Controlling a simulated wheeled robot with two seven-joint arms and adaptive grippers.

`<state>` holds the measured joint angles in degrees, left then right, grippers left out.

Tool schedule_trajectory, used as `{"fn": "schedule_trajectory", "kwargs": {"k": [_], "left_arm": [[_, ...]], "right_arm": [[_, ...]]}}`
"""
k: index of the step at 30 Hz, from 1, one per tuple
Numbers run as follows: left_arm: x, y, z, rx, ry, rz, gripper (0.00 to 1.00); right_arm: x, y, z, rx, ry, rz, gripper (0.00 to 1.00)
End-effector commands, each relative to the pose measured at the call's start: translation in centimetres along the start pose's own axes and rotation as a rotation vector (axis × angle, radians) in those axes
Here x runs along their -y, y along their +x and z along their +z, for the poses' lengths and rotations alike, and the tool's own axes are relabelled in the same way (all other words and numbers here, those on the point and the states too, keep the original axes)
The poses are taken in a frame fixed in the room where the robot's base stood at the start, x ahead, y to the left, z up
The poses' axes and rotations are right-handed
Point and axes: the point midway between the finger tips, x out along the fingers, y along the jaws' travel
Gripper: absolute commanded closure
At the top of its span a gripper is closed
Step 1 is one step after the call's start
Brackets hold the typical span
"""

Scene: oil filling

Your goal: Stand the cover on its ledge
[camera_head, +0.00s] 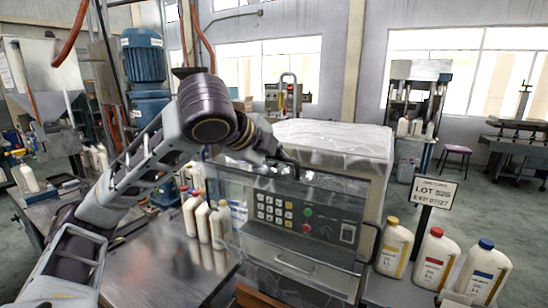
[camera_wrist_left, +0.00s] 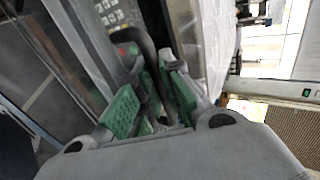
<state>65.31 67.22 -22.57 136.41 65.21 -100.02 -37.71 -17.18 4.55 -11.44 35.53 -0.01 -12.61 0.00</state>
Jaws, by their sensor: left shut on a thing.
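My left gripper (camera_head: 287,162) is at the upper front edge of the machine, partly hidden behind my own wrist. In the left wrist view my left gripper (camera_wrist_left: 150,100) has its green-padded fingers closed around a dark curved handle (camera_wrist_left: 152,60). The handle appears to belong to the cover (camera_head: 335,182), a clear, dark-edged panel in front of the machine's control panel (camera_head: 275,210). The cover looks near upright, and the keypad shows through or beside it. Whether its lower edge touches a ledge, I cannot tell. My right gripper is not in view.
The machine's white top (camera_head: 335,138) is behind the gripper. A steel table (camera_head: 165,270) with several white bottles is at left. Bottles with yellow (camera_head: 394,247), red (camera_head: 434,258) and blue caps (camera_head: 482,272) stand at right, near a lot sign (camera_head: 436,193).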

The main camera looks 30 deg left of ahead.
Motion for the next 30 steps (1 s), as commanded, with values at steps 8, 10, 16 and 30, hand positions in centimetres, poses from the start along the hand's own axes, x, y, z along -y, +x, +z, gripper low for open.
{"fn": "schedule_trajectory", "kwargs": {"k": [8,10,16,30], "left_arm": [[0.1,-0.1,0.0,0.000,-0.001,-0.002,1.00],[0.1,0.0,0.0,0.000,-0.001,-0.002,1.00],[0.1,0.3,0.0,-0.001,-0.001,-0.002,1.00],[0.5,2.4,0.1,-0.001,-0.002,-0.001,1.00]], "right_arm": [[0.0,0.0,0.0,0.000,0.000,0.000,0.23],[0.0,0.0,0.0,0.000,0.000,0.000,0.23],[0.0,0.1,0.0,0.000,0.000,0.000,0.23],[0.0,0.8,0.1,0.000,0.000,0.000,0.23]]}}
